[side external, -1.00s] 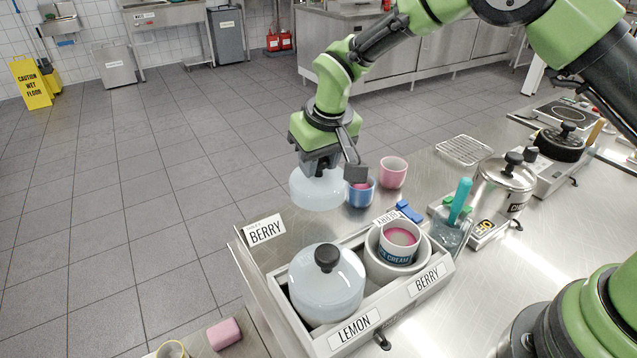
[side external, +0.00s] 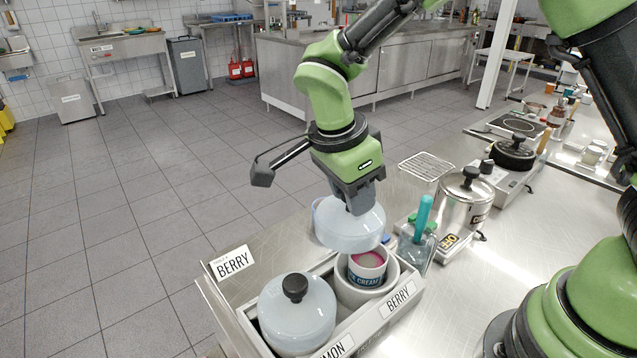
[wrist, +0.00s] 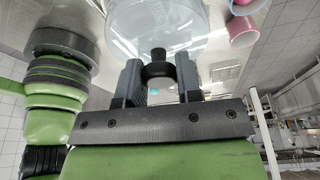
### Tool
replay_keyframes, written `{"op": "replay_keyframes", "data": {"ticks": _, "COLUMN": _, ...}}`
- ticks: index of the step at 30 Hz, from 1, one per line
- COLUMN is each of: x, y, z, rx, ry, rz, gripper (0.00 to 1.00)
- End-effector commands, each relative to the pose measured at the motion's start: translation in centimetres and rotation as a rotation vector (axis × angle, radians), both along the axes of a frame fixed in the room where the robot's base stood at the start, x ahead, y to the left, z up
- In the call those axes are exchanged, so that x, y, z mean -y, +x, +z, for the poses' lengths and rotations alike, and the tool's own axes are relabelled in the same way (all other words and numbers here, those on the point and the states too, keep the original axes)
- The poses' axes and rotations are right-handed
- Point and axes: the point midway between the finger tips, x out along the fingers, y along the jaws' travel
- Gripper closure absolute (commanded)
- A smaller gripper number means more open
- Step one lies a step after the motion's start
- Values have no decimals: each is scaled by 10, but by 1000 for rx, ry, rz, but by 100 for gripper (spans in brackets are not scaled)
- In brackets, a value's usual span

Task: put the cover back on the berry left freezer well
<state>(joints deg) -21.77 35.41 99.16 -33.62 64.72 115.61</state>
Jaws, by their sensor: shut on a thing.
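My gripper (side external: 360,200) is shut on the knob of a pale translucent domed cover (side external: 348,230). The wrist view shows the dark knob (wrist: 157,67) between both fingers and the cover (wrist: 165,25) beyond it. The cover hangs roughly level above the back edge of the freezer unit (side external: 385,318), just behind the open well (side external: 350,298) labelled BERRY. A white ice cream tub (side external: 368,266) with pink contents sits in that well. The other well, whose front label is partly cut off, has its own domed cover (side external: 297,318) on.
A BERRY sign (side external: 232,263) stands at the counter's left corner. A container with a teal handle (side external: 418,235) and a steel lidded pot (side external: 465,200) stand to the right. Pink (wrist: 243,32) and blue cups are near the held cover.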

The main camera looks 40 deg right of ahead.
Motion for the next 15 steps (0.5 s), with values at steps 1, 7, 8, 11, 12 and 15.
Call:
{"op": "replay_keyframes", "data": {"ticks": 1, "x": 3, "y": -8, "z": 3, "rx": 0, "ry": 1, "rz": -107, "gripper": 91}}
{"op": "replay_keyframes", "data": {"ticks": 7, "x": 10, "y": -29, "z": 7, "rx": 2, "ry": 1, "rz": -404, "gripper": 91}}
{"op": "replay_keyframes", "data": {"ticks": 8, "x": 11, "y": -31, "z": 7, "rx": 2, "ry": 1, "rz": -424, "gripper": 91}}
{"op": "replay_keyframes", "data": {"ticks": 11, "x": 12, "y": -33, "z": 5, "rx": 1, "ry": 0, "rz": -462, "gripper": 91}}
{"op": "replay_keyframes", "data": {"ticks": 12, "x": 12, "y": -34, "z": 4, "rx": 1, "ry": 0, "rz": -466, "gripper": 91}}
{"op": "replay_keyframes", "data": {"ticks": 15, "x": 12, "y": -34, "z": -3, "rx": 0, "ry": 1, "rz": -464, "gripper": 91}}
